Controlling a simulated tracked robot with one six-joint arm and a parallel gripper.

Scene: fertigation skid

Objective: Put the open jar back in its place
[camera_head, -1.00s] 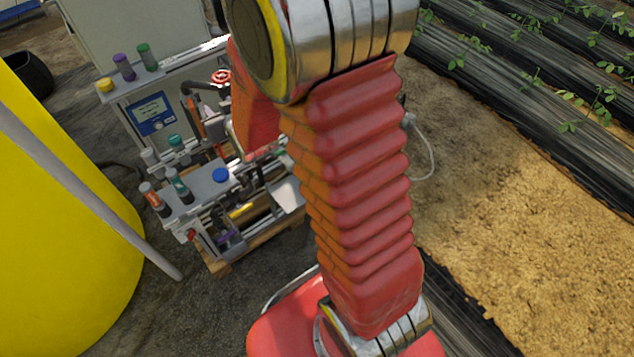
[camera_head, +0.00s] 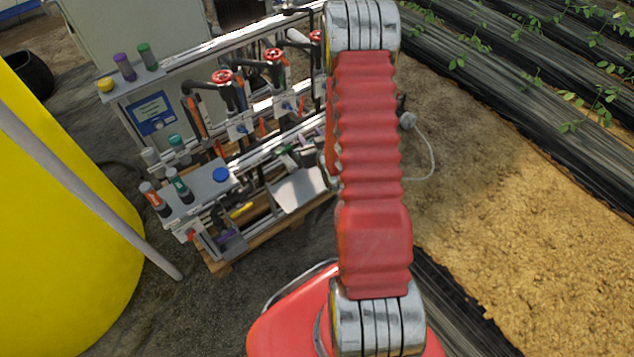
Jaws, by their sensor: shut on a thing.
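The open jar cannot be made out in this view. My gripper is not in view; only my red-sleeved arm shows, rising up the middle. On the lower shelf (camera_head: 205,193) of the skid stand a white bottle with an orange band (camera_head: 153,199) and a bottle with a teal cap (camera_head: 178,185). A round blue lid or disc (camera_head: 221,174) is on the same shelf. On the upper shelf (camera_head: 135,83) are a yellow-capped jar (camera_head: 105,85), a purple one (camera_head: 124,66) and a green one (camera_head: 146,56).
Red handwheels (camera_head: 221,76) and pipes fill the skid to the left of my arm. A large yellow tank (camera_head: 60,220) and a grey pole (camera_head: 90,190) stand at left. Bare soil (camera_head: 530,230) and planted rows lie at right.

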